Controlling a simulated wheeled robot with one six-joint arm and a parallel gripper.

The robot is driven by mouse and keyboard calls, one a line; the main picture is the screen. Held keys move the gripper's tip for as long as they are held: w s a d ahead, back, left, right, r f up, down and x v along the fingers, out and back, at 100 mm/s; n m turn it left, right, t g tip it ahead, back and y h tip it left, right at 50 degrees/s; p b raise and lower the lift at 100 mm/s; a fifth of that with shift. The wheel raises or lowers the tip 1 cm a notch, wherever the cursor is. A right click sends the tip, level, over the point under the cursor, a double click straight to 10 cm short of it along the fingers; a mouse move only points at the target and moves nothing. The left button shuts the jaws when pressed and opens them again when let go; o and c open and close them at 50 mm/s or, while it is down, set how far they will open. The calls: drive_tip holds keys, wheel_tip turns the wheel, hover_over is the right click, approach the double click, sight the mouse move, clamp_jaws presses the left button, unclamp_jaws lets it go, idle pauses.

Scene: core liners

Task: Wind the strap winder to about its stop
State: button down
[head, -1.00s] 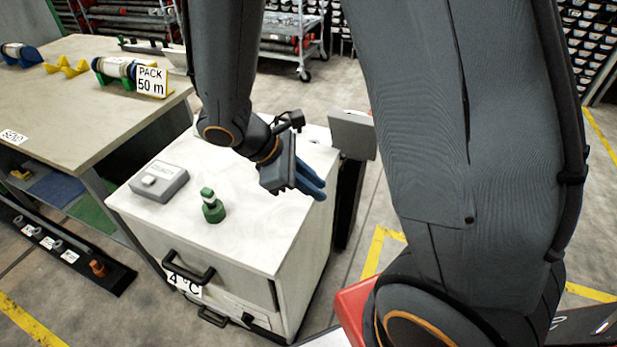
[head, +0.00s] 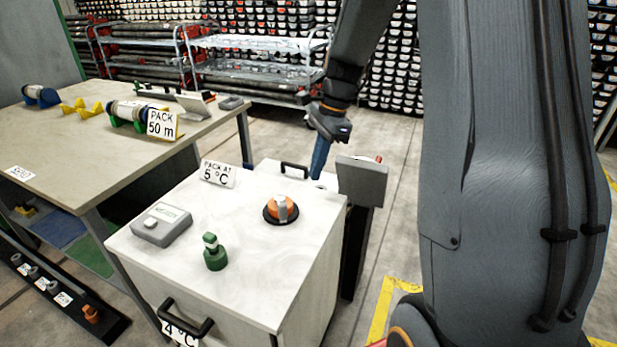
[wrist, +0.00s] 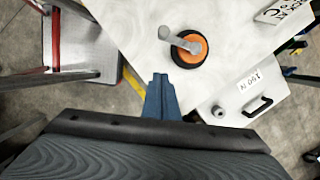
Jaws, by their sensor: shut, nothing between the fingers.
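The strap winder appears to be the orange disc on a black base with a grey crank (head: 281,208), on top of the white cabinet (head: 262,240). In the wrist view the winder (wrist: 187,52) lies beyond my fingertips, and its crank knob points to the upper left. My gripper (head: 318,168) hangs behind and to the right of the winder, by the cabinet's far edge. Its blue fingers also show in the wrist view (wrist: 160,78); they are shut, empty and apart from the winder. No strap is clearly visible.
On the cabinet stand a grey box (head: 162,225), a green knobbed piece (head: 214,253) and a "pack at 5 °C" sign (head: 218,173). A grey screen (head: 362,181) stands at its right. A workbench (head: 90,165) is at the left.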

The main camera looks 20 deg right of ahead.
drive_tip(key=a+f+p, duration=0.2)
drive_tip(key=a+f, duration=0.4)
drive_tip(key=f, duration=0.2)
drive_tip(key=shift+s+p, duration=0.1)
drive_tip(key=shift+p, duration=0.2)
